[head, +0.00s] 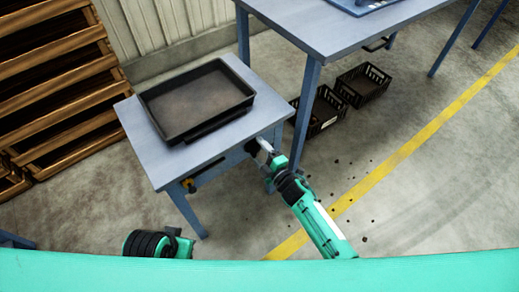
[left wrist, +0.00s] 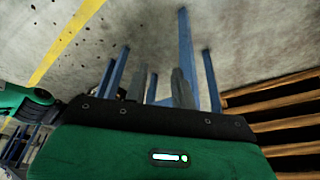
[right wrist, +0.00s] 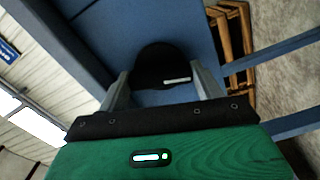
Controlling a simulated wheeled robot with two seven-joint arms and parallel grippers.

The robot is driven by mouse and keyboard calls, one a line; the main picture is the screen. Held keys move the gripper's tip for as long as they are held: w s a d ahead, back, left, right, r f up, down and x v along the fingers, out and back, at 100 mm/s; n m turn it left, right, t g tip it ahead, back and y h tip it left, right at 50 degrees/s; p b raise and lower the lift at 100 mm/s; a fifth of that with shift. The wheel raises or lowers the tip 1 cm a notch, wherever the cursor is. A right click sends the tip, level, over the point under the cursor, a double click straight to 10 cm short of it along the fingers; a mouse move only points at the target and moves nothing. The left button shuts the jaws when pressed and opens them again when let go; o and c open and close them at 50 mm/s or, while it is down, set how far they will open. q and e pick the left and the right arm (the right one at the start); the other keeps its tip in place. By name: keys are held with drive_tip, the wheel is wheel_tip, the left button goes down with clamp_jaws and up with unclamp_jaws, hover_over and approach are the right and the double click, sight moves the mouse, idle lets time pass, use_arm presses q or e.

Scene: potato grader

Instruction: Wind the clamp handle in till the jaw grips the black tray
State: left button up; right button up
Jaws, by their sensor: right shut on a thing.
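The black tray (head: 240,112) lies flat on the small blue table (head: 140,140). A dark bar (head: 212,127) runs along the tray's near side; I cannot tell whether it is the clamp jaw or whether it touches the tray. My right gripper (head: 264,147) is at the table's right side, below the top. In the right wrist view, my right gripper (right wrist: 160,85) has its fingers on either side of a round black clamp handle (right wrist: 160,62), shut on it. My left gripper (left wrist: 158,88) shows in the left wrist view with its fingers apart and nothing between them.
A larger blue table (head: 330,35) stands behind on the right. Wooden pallets (head: 60,85) are stacked at the left. The floor at right is mostly open.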

use_arm(q)
drive_tip(key=shift+w+f, duration=0.1)
drive_tip(key=shift+f, duration=0.6)
use_arm(e)
drive_tip(key=shift+f+m, duration=0.1)
drive_tip(key=shift+m, duration=0.7)
use_arm(q)
drive_tip(key=shift+f, duration=0.1)
use_arm(e)
drive_tip(key=o, duration=1)
drive_tip(key=shift+c, duration=0.2)
